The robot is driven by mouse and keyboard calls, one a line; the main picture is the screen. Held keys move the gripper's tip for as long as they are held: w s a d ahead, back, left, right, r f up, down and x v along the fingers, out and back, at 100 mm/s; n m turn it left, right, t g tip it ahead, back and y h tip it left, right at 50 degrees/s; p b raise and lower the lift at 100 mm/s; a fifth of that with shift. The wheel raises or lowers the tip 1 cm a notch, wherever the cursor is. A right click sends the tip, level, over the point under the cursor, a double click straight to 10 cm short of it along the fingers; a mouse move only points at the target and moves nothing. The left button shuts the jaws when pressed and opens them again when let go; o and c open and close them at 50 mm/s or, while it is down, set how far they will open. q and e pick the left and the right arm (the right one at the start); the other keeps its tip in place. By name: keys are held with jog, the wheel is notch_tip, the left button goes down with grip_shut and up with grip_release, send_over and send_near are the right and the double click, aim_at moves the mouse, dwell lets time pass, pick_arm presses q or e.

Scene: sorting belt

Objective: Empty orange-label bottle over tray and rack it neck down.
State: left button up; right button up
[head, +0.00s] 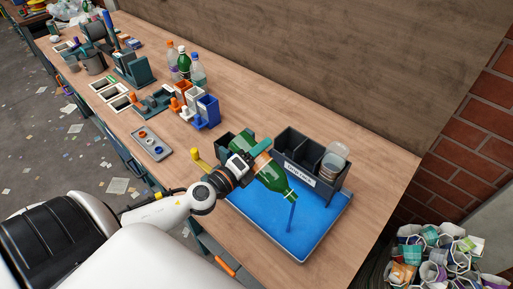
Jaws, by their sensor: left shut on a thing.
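The green bottle (273,179) with an orange label is held in my left gripper (243,166), which is shut around its body. The bottle is tilted, its neck pointing down and to the right over the blue tray (258,222). A thin blue streak (291,217) runs from near the mouth down to the tray; it looks like liquid pouring. A dark rack (300,166) with open compartments and a white label stands behind the tray. The gripper hides part of the bottle. My right gripper is not in view.
A clear container (336,160) sits at the rack's right end. Several bottles (183,63) stand at the back left. Coloured bins (207,110) and a small grey tray (152,143) lie left of the blue tray. The table right of the rack is clear.

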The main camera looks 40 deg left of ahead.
pick_arm(q)
jog(key=r+m+p, duration=0.1)
jog(key=m+p, duration=0.1)
jog(key=d+r+m+p, duration=0.1)
jog(key=r+m+p, duration=0.1)
jog(key=shift+r, duration=0.15)
jog(key=d+m+p, duration=0.1)
jog(key=m, duration=0.1)
jog(key=d+m+p, duration=0.1)
jog(key=m, duration=0.1)
jog(key=d+r+m+p, duration=0.1)
jog(key=m+p, duration=0.1)
jog(key=shift+s+d, duration=0.3)
jog(key=shift+d, duration=0.05)
jog(key=shift+s+d+r+m, duration=0.15)
jog(key=shift+d+m, duration=0.3)
jog(key=shift+m, duration=0.45)
jog(key=shift+w+d+r+m, duration=0.15)
jog(key=shift+d+m, duration=0.3)
jog(key=shift+m, duration=0.45)
jog(key=shift+s, duration=0.1)
